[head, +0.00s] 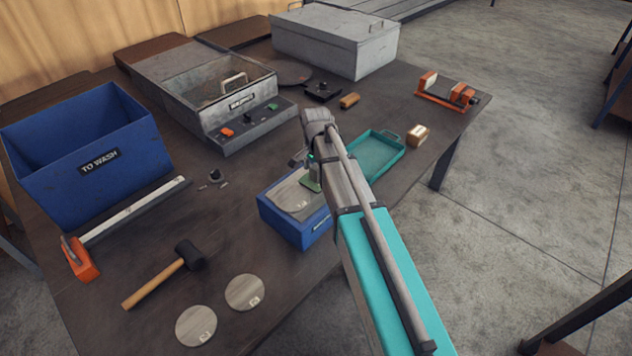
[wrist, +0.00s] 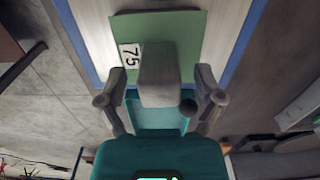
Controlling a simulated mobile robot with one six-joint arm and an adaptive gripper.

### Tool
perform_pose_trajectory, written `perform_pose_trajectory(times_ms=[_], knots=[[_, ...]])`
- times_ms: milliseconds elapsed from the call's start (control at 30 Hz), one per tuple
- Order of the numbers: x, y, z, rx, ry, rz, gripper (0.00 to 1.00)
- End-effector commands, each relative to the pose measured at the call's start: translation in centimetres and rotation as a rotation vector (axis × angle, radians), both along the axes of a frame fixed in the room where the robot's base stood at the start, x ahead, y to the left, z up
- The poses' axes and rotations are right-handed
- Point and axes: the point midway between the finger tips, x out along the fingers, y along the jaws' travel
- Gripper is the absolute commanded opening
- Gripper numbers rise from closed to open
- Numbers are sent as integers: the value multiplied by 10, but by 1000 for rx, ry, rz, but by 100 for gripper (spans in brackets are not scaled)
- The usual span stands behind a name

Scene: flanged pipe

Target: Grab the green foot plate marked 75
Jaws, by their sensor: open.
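The green foot plate (wrist: 190,40) with a white label reading 75 lies ahead of my gripper (wrist: 160,80) in the wrist view. A grey block (wrist: 158,72) shows in front of the plate, between my two spread fingers; I cannot tell whether they touch it. The plate covers part of a pale surface with blue edges. In the head view a small part of the green plate (head: 309,183) shows at the blue bin (head: 290,227), below the end of my arm. My arm hides much of the plate and gripper there.
A teal tray (head: 375,155) is right of my arm. A grey open box (head: 215,95), a blue TO WASH bin (head: 85,140), a mallet (head: 165,275) and two round discs (head: 245,292) are also on the table (head: 120,225). Bare tabletop lies left of the blue bin.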

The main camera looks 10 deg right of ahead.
Motion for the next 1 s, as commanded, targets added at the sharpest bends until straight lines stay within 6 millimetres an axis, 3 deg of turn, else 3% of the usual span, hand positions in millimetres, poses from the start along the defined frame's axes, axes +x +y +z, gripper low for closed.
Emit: perform_pose_trajectory(times_ms=[167, 767, 833, 1000], knots=[[0, 0, -9, 0, 0, 0, 86], [0, 0, -9, 0, 0, 0, 86], [0, 0, -9, 0, 0, 0, 78], [0, 0, -9, 0, 0, 0, 47]])
